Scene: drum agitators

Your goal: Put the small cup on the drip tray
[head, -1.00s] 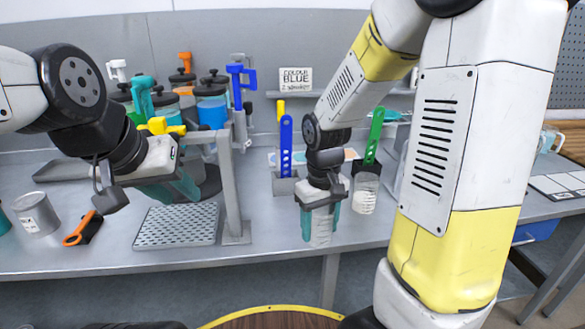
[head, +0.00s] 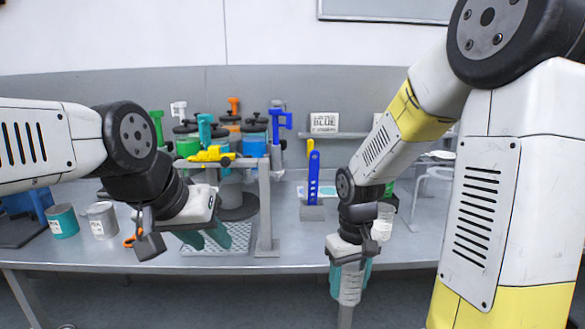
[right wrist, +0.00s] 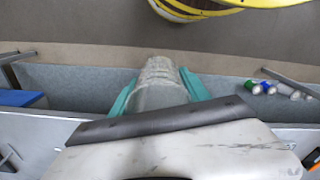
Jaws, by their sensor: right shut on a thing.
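The small cup (head: 350,284) is a translucent, marked cup. My right gripper (head: 349,279) is shut on it and holds it upright just off the table's front edge. In the right wrist view the cup (right wrist: 158,82) sits between the teal fingers, with the floor beyond. The drip tray (head: 236,245) is a grey perforated plate on the table, left of the middle. My left gripper (head: 205,238) hangs over the tray, its teal fingers apart and nothing seen between them. It hides part of the tray.
A grey stand post (head: 266,215) rises at the tray's right edge. Drums with coloured liquid (head: 253,145) stand behind. A blue strip in a holder (head: 313,180) and another clear cup (head: 382,222) stand further right.

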